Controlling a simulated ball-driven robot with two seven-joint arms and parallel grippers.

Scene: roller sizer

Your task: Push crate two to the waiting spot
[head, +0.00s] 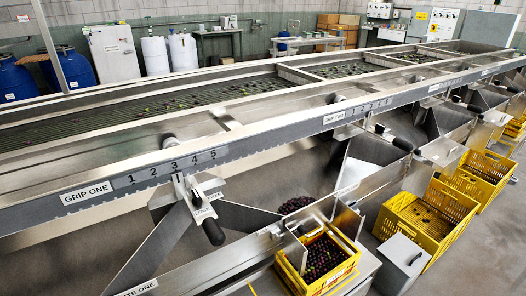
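Several yellow crates show in the head view, and I can read no number on any of them, so I cannot tell which is crate two. The nearest yellow crate (338,283), at the bottom middle, holds many small dark round fruits (323,256). More yellow crates (482,180) stand farther back at the right edge. No marked waiting spot can be made out. Neither of my grippers is in view.
The long metal sizer (240,120) crosses the view, with grip and gate labels along its side. Metal chutes and a black-handled lever (213,231) jut out in front. A grey box (402,264) stands between the two nearer crates. Grey floor (490,250) is clear at lower right.

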